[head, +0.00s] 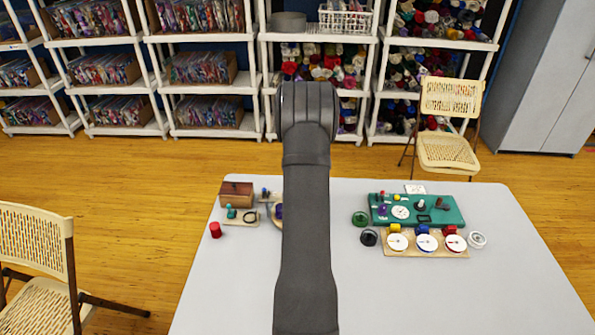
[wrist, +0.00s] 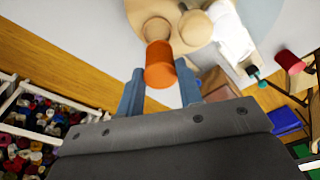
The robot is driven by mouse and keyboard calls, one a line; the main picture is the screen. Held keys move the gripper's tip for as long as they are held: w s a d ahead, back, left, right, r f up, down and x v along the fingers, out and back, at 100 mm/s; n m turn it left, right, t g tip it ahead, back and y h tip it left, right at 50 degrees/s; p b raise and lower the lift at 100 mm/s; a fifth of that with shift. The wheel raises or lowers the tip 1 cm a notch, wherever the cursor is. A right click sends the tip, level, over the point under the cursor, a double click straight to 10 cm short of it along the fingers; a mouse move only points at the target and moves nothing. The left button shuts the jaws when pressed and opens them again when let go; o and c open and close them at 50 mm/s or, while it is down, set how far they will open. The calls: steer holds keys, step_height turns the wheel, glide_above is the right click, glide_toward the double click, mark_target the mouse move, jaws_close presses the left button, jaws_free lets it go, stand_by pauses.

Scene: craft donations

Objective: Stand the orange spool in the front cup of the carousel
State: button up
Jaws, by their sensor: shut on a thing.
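The orange spool (wrist: 160,62) shows in the wrist view between the two blue fingers of my gripper (wrist: 160,90), which is shut on it. Just beyond the spool is a tan cup (wrist: 156,28) of the round tan carousel (wrist: 176,42). The spool overlaps this cup in the picture; I cannot tell whether it is touching it or inside it. Another tan round part (wrist: 194,27) stands beside that cup. In the head view my arm hides the gripper, the spool and most of the carousel.
In the head view a red spool (head: 215,230) stands at the table's left, near a brown box (head: 236,194). A green board (head: 445,210) and a wooden board with several white dials (head: 410,252) lie on the right. The front of the grey table (head: 430,300) is clear.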

steer(key=shift+f, duration=2.25)
steer(key=shift+f, duration=0.25)
steer(key=shift+f, duration=0.8)
steer(key=shift+f, duration=0.1)
steer(key=o, duration=0.9)
steer(key=shift+w, duration=0.1)
steer(key=shift+f, duration=0.1)
